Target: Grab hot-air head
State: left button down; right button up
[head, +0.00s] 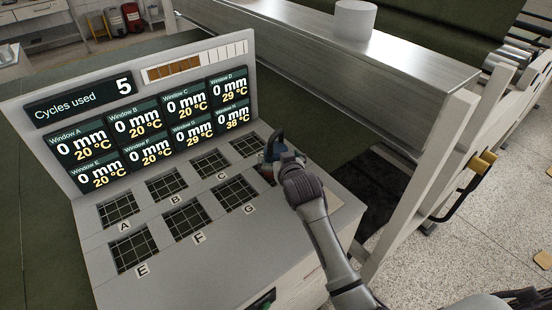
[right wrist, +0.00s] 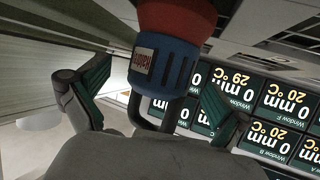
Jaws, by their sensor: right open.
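The hot-air head (right wrist: 165,68) has a blue body with a small white and red label and a red part (right wrist: 178,18) beyond it in the right wrist view. In the head view a bit of its blue (head: 274,147) shows at the right end of the console, mostly hidden by my right gripper (head: 285,160). In the right wrist view my right gripper (right wrist: 152,98) is open, with one green-padded finger on each side of the blue body. I cannot tell whether either pad touches it. My left gripper is not in view.
The grey console (head: 255,222) has black grid windows with letter labels. Its upright display (head: 150,120) reads 5 cycles used, 0 mm everywhere, 38 °C at window H. A metal beam (head: 385,70) and pale frame with a yellow-ended handle (head: 482,163) stand at right.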

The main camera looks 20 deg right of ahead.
aim_at(276, 153)
jog(key=x, duration=0.2)
jog(key=shift+w+a+f, duration=0.1)
jog(key=shift+w+a, duration=0.05)
jog(key=shift+w, duration=0.15)
jog(key=shift+w+f, duration=0.2)
jog(key=shift+w, duration=0.1)
jog(key=shift+s, duration=0.1)
jog(key=shift+c, duration=1.4)
jog(key=c, duration=1.6)
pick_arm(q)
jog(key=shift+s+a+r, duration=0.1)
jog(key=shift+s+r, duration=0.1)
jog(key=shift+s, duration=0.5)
pick_arm(e)
jog(key=shift+w+r, duration=0.2)
jog(key=shift+r, duration=0.05)
